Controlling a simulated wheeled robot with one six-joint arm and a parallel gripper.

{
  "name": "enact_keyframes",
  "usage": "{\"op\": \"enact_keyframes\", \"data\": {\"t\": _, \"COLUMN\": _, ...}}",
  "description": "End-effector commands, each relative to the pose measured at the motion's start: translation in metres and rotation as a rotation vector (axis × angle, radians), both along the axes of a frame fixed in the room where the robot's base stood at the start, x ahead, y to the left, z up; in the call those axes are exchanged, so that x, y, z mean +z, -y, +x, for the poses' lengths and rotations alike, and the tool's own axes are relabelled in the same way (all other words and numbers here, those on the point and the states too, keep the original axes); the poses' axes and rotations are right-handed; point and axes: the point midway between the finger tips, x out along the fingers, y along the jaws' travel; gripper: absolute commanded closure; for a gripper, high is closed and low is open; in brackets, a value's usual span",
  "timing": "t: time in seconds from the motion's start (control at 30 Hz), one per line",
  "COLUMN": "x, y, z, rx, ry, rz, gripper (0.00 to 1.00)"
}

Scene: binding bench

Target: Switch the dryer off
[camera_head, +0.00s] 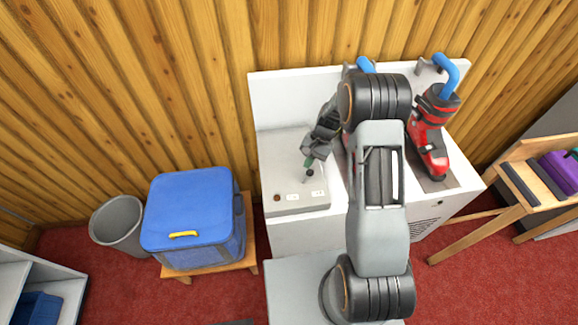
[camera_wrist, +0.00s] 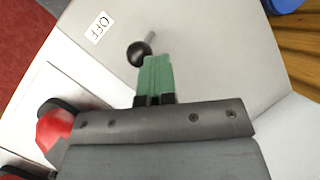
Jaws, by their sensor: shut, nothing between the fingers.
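The dryer (camera_head: 283,237) is a white cabinet against the wooden wall, with a raised grey control box (camera_head: 283,165) on its left part. A small lever with a black ball knob (camera_head: 310,172) stands up from this box. In the wrist view the black knob (camera_wrist: 138,54) sits on a thin metal stem, and a label reading OFF (camera_wrist: 100,27) lies to its upper left. My gripper (camera_head: 309,162) is shut and empty, with green fingertips (camera_wrist: 158,66). The tips are right beside the knob; whether they touch it I cannot tell.
Red and black boots (camera_head: 430,150) stand on the dryer, right of the control box, near blue hoses (camera_head: 450,75). A blue box (camera_head: 190,215) on a wooden stool and a grey bin (camera_head: 118,225) are at left. A wooden bench (camera_head: 520,195) stands at right.

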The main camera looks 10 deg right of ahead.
Motion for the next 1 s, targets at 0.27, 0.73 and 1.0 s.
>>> {"op": "enact_keyframes", "data": {"t": 0.27, "x": -0.001, "y": -0.001, "z": -0.001, "rx": 0.001, "ry": -0.004, "rz": 0.0, "gripper": 1.0}}
{"op": "enact_keyframes", "data": {"t": 0.73, "x": -0.007, "y": -0.015, "z": 0.0, "rx": 0.002, "ry": -0.003, "rz": 0.0, "gripper": 1.0}}
{"op": "enact_keyframes", "data": {"t": 1.0, "x": 0.018, "y": -0.033, "z": 0.021, "rx": 0.005, "ry": -0.005, "rz": 0.0, "gripper": 1.0}}
